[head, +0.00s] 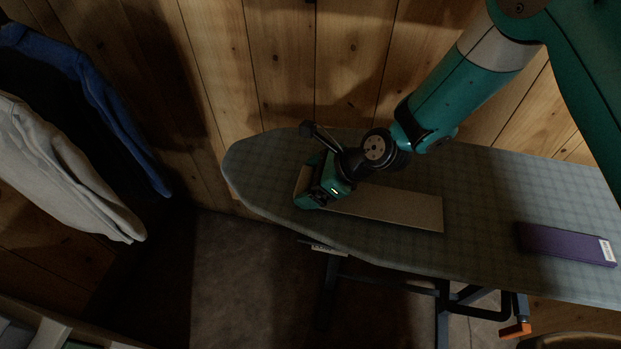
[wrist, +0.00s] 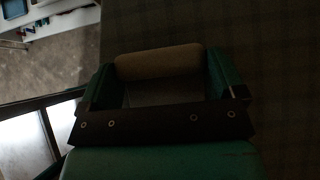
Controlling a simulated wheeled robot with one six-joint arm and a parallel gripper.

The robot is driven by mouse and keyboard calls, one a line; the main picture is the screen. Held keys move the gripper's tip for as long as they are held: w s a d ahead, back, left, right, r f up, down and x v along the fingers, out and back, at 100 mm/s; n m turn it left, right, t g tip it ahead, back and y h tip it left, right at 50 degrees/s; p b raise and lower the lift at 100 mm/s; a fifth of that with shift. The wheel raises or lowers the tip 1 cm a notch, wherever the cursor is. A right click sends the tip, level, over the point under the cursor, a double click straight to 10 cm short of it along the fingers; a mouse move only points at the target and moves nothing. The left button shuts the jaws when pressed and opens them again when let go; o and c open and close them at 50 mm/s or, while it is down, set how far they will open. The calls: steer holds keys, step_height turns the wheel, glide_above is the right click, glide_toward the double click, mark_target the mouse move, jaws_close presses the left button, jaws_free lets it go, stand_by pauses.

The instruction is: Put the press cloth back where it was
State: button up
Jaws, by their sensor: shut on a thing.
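A flat beige-grey cloth (head: 400,207), which looks like the press cloth, lies along the ironing board (head: 480,177). My gripper (head: 312,193) is low over the board at the cloth's left end and is shut on it. In the wrist view a rounded beige fold of the cloth (wrist: 160,62) spans the space between the two green fingers of my gripper (wrist: 158,80). The arm hides part of the cloth in the head view. Whether the held end is lifted off the board I cannot tell.
A purple flat item (head: 565,243) with a white label lies on the board's right part. Between it and the cloth the board is bare. Clothes (head: 60,165) hang at the left. A plank wall (head: 290,60) stands close behind the board.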

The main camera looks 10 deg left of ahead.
steer(key=shift+f, duration=0.35)
steer(key=o, duration=0.7)
steer(key=shift+c, duration=0.2)
steer(key=shift+r, duration=0.35)
steer(key=s+d+r+n+h+b, duration=0.1)
steer(key=s+d+r+n, duration=0.2)
steer(key=d+r+n, duration=0.55)
steer(key=s+d+r+n+h+b, duration=0.1)
steer(key=s+d+r+n, duration=0.4)
steer(key=r, duration=0.6)
steer(key=s+d+r+n+h, duration=0.2)
steer(key=s+d+r+n, duration=0.3)
steer(key=s+d+n, duration=0.3)
steer(key=d+n, duration=0.1)
steer(key=n, duration=0.3)
steer(key=shift+d+r+h, duration=0.3)
steer(key=shift+r+h, duration=0.05)
steer(key=shift+h, duration=0.05)
